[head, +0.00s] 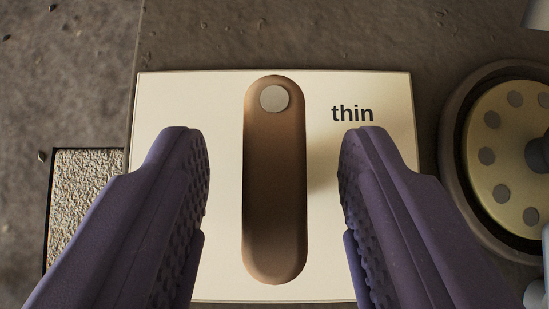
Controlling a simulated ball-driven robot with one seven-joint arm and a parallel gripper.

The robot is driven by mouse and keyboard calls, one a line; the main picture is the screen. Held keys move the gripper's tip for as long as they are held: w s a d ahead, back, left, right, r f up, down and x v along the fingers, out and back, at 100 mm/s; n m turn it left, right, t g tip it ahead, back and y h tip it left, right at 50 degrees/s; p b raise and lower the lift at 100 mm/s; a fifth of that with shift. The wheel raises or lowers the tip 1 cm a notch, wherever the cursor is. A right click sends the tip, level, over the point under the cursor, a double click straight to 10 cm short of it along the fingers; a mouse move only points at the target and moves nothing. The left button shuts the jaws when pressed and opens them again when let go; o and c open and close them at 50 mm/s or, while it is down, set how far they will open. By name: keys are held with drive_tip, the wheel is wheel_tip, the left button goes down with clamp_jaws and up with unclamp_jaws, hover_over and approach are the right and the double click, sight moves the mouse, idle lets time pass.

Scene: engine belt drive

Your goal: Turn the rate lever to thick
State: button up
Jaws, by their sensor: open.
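The rate lever (275,190) is a long brown bar with rounded ends and a grey round pin near its top end. It lies upright in the picture on a cream plate (190,90). The printed word "thin" (352,114) stands to the right of its upper part. No word "thick" shows in view; parts of the plate are hidden behind my fingers. My gripper (274,150) is open, with one purple finger on each side of the lever. Clear gaps show between both fingers and the lever, and nothing is held.
A round brass-coloured disc (500,125) with several grey dots sits in a dark ring at the right. A rough pale patch (85,185) lies at the left, partly behind my left finger. A brown surface (300,40) surrounds the plate at the top.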

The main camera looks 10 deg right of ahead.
drive_tip(key=shift+c, duration=0.5)
clamp_jaws()
